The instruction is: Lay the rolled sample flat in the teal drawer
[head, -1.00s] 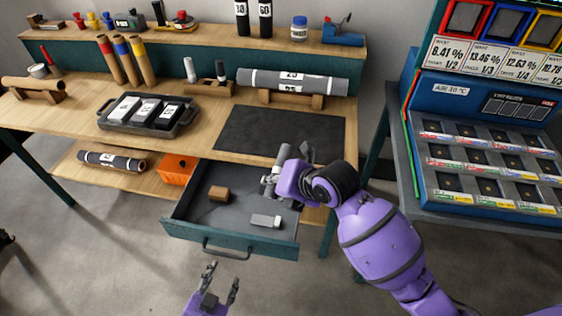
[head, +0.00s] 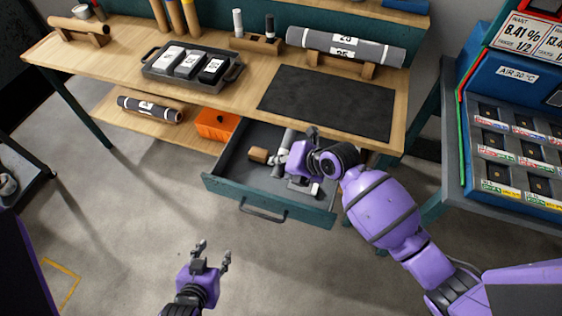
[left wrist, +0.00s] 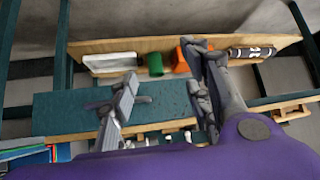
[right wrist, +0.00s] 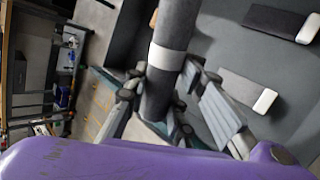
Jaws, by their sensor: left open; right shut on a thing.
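The rolled sample (right wrist: 172,50) is a grey roll with a white band. My right gripper (right wrist: 155,95) is shut around it; it also shows tilted at the right gripper in the head view (head: 287,139). The teal drawer (head: 265,205) is pulled open under the table, and the right gripper (head: 281,166) is over its inside. The roll's lower end is hidden by the gripper in the head view. My left gripper (head: 212,253) is open and empty, in front of the drawer and apart from it; its spread fingers show in the left wrist view (left wrist: 160,85).
In the drawer lie a small brown block (head: 258,155) and a grey piece with a white end (head: 314,189). An orange box (head: 216,125) and a dark roll (head: 150,109) are on the shelf at left. A dark mat (head: 325,102) lies on the tabletop above. The floor in front is clear.

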